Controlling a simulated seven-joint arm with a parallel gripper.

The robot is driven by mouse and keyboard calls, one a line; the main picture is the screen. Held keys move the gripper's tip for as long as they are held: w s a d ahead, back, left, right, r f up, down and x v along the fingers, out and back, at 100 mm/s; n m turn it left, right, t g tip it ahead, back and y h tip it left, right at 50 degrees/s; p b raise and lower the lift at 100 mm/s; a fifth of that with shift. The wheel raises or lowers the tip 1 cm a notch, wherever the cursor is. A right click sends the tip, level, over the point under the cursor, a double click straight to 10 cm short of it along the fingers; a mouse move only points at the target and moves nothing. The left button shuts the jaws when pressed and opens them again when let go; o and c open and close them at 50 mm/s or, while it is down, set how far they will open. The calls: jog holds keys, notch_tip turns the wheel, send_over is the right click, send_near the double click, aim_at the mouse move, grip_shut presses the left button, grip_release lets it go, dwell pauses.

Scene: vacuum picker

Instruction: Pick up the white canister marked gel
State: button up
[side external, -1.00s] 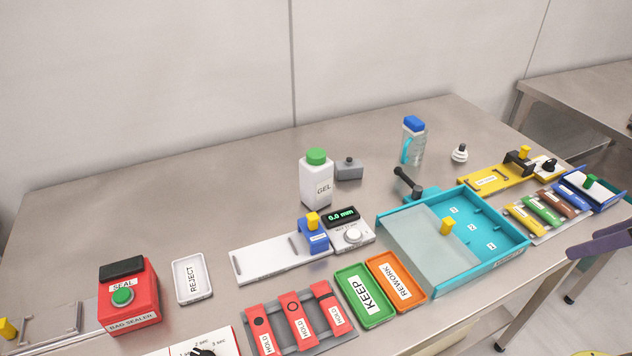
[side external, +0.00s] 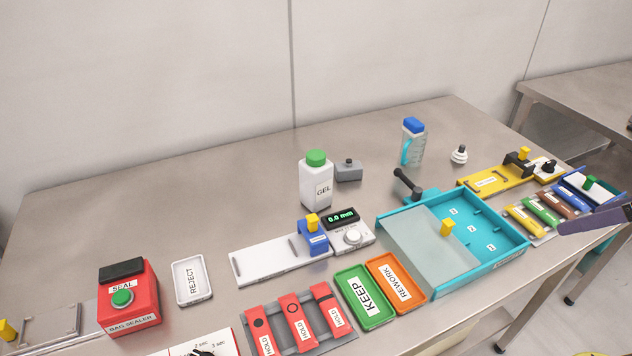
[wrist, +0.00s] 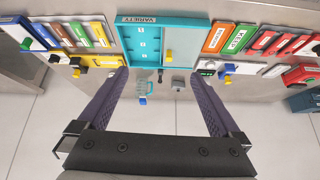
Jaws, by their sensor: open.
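The white canister marked GEL (side external: 316,186), with a green cap, stands upright on the steel table, left of the grey block and behind the gauge. In the wrist view a small green patch beside the right finger may be its cap; the finger seems to hide the rest. My gripper (wrist: 161,72) is open, its two purple fingers wide apart with nothing between them touching either. In the side view only one purple finger (side external: 596,220) shows at the right edge, far from the canister.
A small grey block (side external: 348,171) stands close right of the canister. The gauge (side external: 350,236) is in front. A clear blue-capped bottle (side external: 413,146) and a white knobbed piece (side external: 459,155) stand farther right. The table left of the canister is clear.

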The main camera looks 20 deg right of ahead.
jog(key=w+a+r+t, duration=0.1)
jog(key=w+r, duration=0.3)
jog(key=w, duration=0.3)
jog(key=w+a+r+t, duration=0.1)
jog(key=w+r, duration=0.4)
jog(key=w, duration=0.3)
jog(key=n+g+y, duration=0.1)
jog(key=n+g, duration=0.1)
jog(key=n, duration=0.1)
send_over(323, 167)
jog(key=s+d, duration=0.1)
jog(key=s, duration=0.4)
notch_tip(323, 167, down, 15)
jog(key=x, duration=0.7)
jog(key=shift+w+a+f, duration=0.15)
jog(key=shift+w+f, duration=0.05)
jog(key=shift+f, duration=0.15)
jog(key=shift+x, duration=2.9)
jog(key=shift+a, duration=0.2)
